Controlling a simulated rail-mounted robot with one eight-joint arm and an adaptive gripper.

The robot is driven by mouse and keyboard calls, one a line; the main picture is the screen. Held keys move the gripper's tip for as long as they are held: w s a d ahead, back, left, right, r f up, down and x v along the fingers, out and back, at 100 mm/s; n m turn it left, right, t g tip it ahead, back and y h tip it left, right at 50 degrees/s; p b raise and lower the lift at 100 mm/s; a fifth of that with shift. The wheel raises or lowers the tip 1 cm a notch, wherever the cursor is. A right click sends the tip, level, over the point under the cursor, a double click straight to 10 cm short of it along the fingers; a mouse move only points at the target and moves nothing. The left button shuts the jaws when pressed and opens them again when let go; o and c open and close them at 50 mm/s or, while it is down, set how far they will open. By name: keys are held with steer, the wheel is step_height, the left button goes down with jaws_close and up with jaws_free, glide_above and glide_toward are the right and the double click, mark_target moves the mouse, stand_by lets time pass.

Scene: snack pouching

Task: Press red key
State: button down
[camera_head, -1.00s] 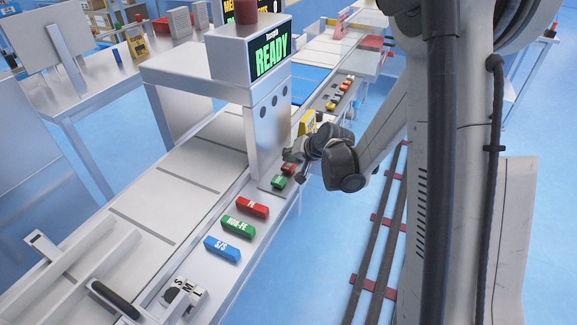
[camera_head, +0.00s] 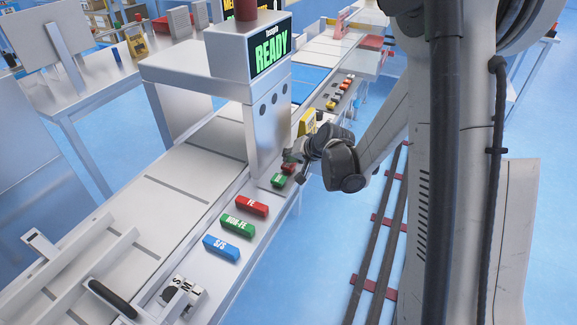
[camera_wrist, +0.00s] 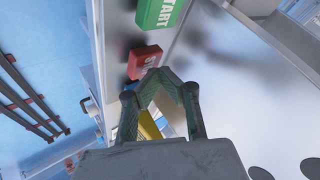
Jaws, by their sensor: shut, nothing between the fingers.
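A small red key (camera_head: 288,169) sits beside a green START key (camera_head: 279,181) on the machine's side ledge, at the foot of the READY column. In the wrist view the red key (camera_wrist: 143,60) has partly hidden white lettering and lies beside the green START key (camera_wrist: 161,13). My gripper (camera_head: 291,161) is shut and empty, with its tips at the red key. In the wrist view the closed fingertips (camera_wrist: 161,74) overlap the red key's lower edge. I cannot tell whether they touch it.
Red FE (camera_head: 252,206), green NON-FE (camera_head: 238,226) and blue S/S (camera_head: 222,248) blocks lie along the ledge. The READY column (camera_head: 268,130) stands close left of my gripper. A yellow object (camera_head: 307,122) is just behind it. Open floor lies to the right.

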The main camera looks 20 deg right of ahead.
steer(key=shift+f+b, duration=0.5)
steer(key=shift+b, duration=0.05)
stand_by(0.8)
steer(key=shift+r, duration=0.1)
steer(key=shift+r+p, duration=0.45)
steer(key=shift+r, duration=0.4)
steer(key=shift+r+p, duration=1.4)
steer(key=shift+r, duration=1.1)
